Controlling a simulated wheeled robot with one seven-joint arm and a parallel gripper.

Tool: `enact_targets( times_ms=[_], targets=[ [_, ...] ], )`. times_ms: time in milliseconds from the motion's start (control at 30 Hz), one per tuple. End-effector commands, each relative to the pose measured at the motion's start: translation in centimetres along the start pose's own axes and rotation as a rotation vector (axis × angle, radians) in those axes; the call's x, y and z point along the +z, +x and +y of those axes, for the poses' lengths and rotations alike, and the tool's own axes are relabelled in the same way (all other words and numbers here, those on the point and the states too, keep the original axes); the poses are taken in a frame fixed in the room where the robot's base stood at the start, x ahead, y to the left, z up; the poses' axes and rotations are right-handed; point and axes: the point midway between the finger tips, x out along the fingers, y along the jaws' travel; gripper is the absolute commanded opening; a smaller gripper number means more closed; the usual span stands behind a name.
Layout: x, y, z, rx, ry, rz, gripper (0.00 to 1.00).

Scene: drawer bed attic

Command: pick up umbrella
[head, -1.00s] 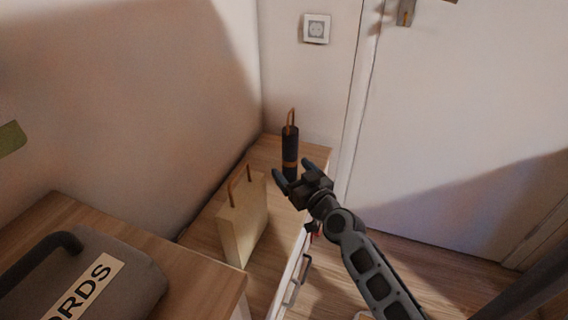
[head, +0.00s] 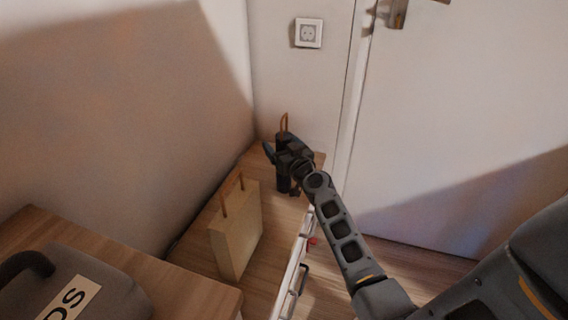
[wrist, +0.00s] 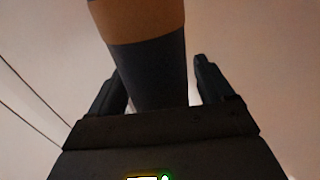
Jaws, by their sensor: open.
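The umbrella (head: 284,184) is a dark, upright cylinder with a tan loop handle, standing at the far end of the wooden cabinet top near the wall corner. My gripper (head: 278,150) is at its upper part and hides its middle in the head view. In the wrist view, the dark body of the umbrella (wrist: 150,75) with its tan band stands between the two open fingers. Gaps show at the fingers, so the jaws are not closed on it.
A pale bag with tan handles (head: 236,228) stands on the cabinet top, nearer me. A grey case with a lettered label (head: 100,290) lies on a wooden surface at lower left. Walls and a white door (head: 460,120) border the cabinet.

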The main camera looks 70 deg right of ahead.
Motion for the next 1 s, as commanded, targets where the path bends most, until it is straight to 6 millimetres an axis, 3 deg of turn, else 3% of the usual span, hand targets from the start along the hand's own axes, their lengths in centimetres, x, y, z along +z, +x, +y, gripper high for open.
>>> enact_targets(
  times_ms=[233, 1000],
  targets=[
    [-0.01, 0.12, -0.01, 0.000, 0.000, 0.000, 0.80],
    [0.00, 0.10, -0.04, 0.000, 0.000, 0.000, 0.06]
  ],
)
